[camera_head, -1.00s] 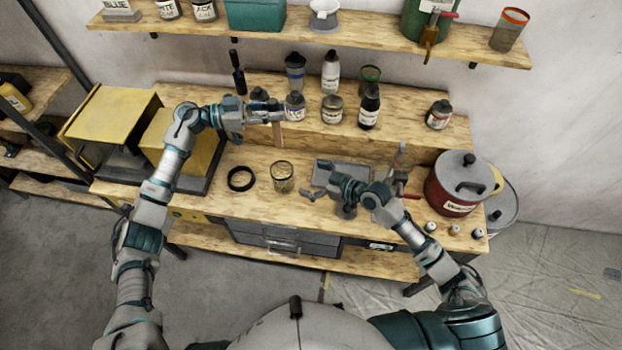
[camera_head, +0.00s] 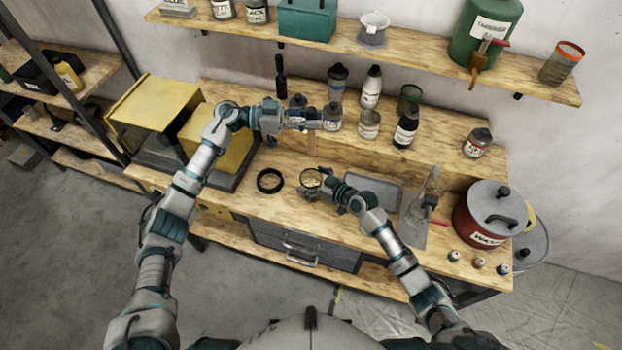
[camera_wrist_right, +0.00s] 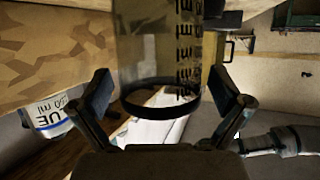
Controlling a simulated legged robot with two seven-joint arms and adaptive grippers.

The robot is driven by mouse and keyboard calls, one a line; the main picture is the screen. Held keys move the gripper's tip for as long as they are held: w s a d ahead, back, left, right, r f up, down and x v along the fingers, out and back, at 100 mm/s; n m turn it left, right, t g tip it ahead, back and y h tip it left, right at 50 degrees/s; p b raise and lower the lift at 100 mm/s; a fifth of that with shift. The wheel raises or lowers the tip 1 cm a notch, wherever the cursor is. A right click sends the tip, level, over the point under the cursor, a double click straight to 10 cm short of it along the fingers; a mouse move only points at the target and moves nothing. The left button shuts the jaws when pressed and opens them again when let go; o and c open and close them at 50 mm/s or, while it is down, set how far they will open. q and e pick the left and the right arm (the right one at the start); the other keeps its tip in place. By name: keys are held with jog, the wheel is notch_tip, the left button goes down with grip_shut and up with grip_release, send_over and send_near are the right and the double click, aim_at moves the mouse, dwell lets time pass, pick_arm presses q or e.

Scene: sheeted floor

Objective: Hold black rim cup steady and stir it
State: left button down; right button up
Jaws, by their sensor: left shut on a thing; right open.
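The clear cup (camera_head: 310,176) stands on the bench. In the right wrist view the cup (camera_wrist_right: 150,55) shows a black band at its lower end and dark marks on its side. My right gripper (camera_head: 314,187) is open at the cup. Its two fingers (camera_wrist_right: 164,92) lie on either side of the cup, with a gap seemingly left on each side. My left gripper (camera_head: 318,120) is shut on a thin wooden stick (camera_head: 311,147), which hangs down above and behind the cup. Whether the stick's lower end is inside the cup cannot be told.
A black ring (camera_head: 270,181) lies left of the cup, and a grey tray (camera_head: 385,193) lies to its right. A red pot (camera_head: 478,222) stands at the bench's right end. Several bottles, including a dark one (camera_head: 406,128), stand on the raised ledge behind. A yellow box (camera_head: 150,110) stands left.

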jog(key=c, duration=1.4)
